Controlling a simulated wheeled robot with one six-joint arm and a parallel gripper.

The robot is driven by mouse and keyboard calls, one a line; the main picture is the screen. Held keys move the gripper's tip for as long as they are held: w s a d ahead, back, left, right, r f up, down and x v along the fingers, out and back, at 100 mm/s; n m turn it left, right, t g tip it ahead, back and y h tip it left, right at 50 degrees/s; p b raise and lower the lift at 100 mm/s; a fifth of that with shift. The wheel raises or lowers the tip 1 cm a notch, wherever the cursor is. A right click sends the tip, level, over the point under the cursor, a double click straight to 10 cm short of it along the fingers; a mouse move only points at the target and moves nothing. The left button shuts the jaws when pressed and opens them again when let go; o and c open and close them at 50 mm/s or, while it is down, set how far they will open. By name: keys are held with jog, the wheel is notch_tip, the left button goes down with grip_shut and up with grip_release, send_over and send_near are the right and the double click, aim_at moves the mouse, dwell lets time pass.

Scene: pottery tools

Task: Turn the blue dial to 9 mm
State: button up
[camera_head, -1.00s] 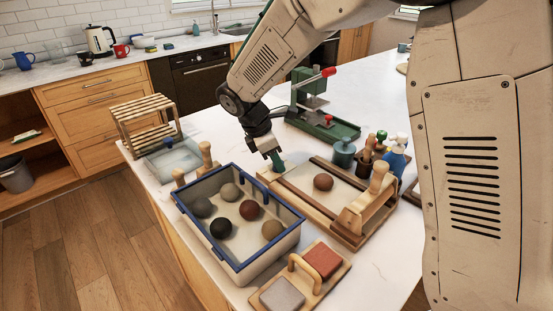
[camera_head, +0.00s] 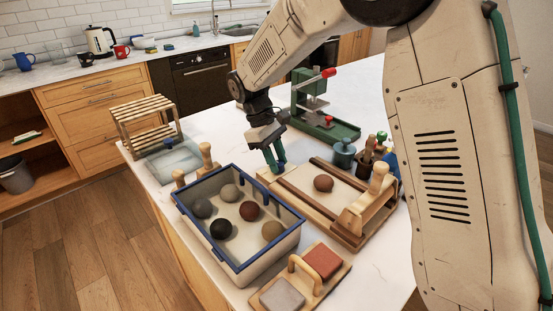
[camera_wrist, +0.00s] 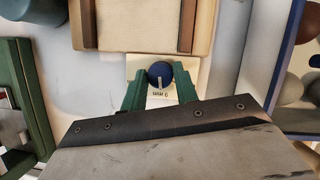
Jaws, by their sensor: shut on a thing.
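The blue dial (camera_wrist: 160,74) is a round knob with a white pointer line on a pale plate (camera_wrist: 140,68) at the end of the wooden slab roller board (camera_wrist: 120,40). The pointer line runs down the picture toward a small upside-down label that seems to read 9 mm. My gripper (camera_wrist: 160,82) has green fingers, one on each side of the dial, shut on it. In the head view my gripper (camera_head: 274,166) reaches down at the board's near left end, where a bit of the blue dial (camera_head: 282,168) shows beside a finger.
A blue-rimmed bin (camera_head: 208,246) of several clay balls stands close to the dial. A green press (camera_head: 335,128) is behind, and a teal jar (camera_head: 343,154) is at the board's far side.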

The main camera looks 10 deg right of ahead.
jog(key=shift+m, duration=0.6)
jog(key=shift+y, duration=0.3)
jog(key=o, duration=1)
jog(key=shift+c, duration=0.2)
jog(key=v, duration=0.8)
jog(key=shift+w, duration=0.15)
jog(key=shift+f, duration=0.1)
